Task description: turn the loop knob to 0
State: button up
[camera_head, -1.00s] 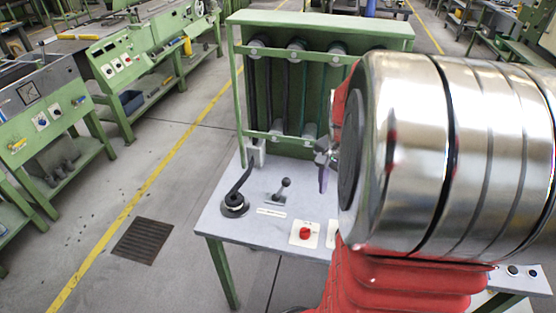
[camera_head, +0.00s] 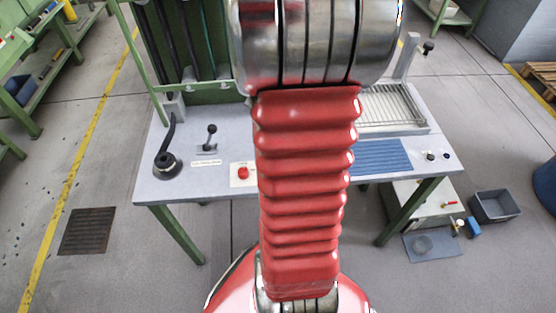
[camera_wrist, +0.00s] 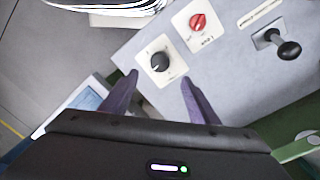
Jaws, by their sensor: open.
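In the wrist view, a black round knob (camera_wrist: 160,62) sits on a white plate on the grey table top. A red knob (camera_wrist: 198,22) on its own white plate is next to it. Small lettering by the red knob is too blurred to read surely, so I cannot tell which is the loop knob. My gripper (camera_wrist: 159,77) is open and empty, its two purple fingers on either side of the black knob's line, apparently above the table. In the head view the red knob (camera_head: 243,173) shows left of my arm; my arm hides the black knob and my gripper.
A black-handled lever (camera_head: 208,139) and a larger black lever (camera_head: 168,160) stand on the table's left side. A green frame with tubes (camera_head: 188,45) rises behind. A wire rack (camera_head: 394,106) and blue ribbed panel (camera_head: 381,157) are at right. A grey bin (camera_head: 494,206) stands on the floor.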

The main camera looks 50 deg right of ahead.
jog(key=f, duration=1)
jog(key=shift+s+f, duration=0.35)
jog(key=shift+f, duration=0.05)
jog(key=shift+c, duration=0.2)
jog(key=c, duration=0.9)
jog(key=shift+a, duration=0.35)
jog(key=shift+c, duration=0.5)
jog(key=shift+d, duration=0.2)
